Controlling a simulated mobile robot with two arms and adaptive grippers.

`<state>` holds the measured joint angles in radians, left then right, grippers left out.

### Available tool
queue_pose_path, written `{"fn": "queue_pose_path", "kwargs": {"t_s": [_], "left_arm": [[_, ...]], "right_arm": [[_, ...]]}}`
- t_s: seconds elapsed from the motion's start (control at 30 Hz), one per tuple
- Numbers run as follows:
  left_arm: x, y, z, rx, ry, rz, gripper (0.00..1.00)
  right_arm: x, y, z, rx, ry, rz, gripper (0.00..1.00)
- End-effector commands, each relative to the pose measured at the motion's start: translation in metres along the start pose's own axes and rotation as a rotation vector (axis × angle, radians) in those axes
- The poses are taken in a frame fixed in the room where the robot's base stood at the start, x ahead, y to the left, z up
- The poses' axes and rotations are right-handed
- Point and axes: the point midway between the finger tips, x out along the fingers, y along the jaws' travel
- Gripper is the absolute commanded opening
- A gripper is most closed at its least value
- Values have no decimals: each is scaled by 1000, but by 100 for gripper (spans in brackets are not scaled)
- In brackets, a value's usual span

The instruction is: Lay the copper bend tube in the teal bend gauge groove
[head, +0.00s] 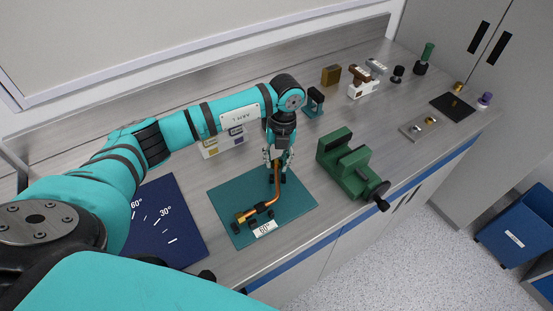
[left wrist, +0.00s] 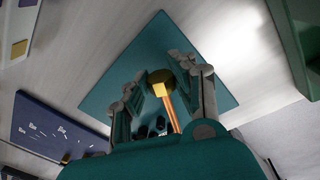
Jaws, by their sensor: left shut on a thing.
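The copper bend tube (head: 276,189) has a brass end and an angled bend. My left gripper (head: 277,164) points down and is shut on its upper end. The tube's lower leg runs to the lower left, close over the teal bend gauge (head: 296,205), a flat teal plate with black pegs and a "60°" label. I cannot tell whether the tube touches the plate or lies in the groove. In the left wrist view the tube (left wrist: 173,114) shows between the fingers (left wrist: 160,95), with the gauge (left wrist: 150,38) behind it. My right gripper is not in view.
A dark blue angle board (head: 170,215) lies left of the gauge. A green vise (head: 348,165) stands close on its right. A grey block with coloured labels (head: 222,145) stands behind. Small fixtures (head: 362,88) line the back right. The bench's front edge (head: 320,238) is near the gauge.

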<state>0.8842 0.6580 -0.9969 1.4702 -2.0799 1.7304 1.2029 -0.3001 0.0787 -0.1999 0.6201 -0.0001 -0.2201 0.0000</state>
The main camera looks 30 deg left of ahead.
Motion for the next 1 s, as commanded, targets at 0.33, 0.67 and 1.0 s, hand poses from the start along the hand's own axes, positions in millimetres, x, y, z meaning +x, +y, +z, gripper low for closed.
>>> {"fn": "queue_pose_path", "kwargs": {"t_s": [0.33,0.67,1.0], "left_arm": [[0,0,0,0,0,0,0],[2,0,0,0,1,-1,0],[6,0,0,0,1,0,0]], "right_arm": [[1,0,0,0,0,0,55],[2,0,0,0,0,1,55],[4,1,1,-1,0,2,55]]}}
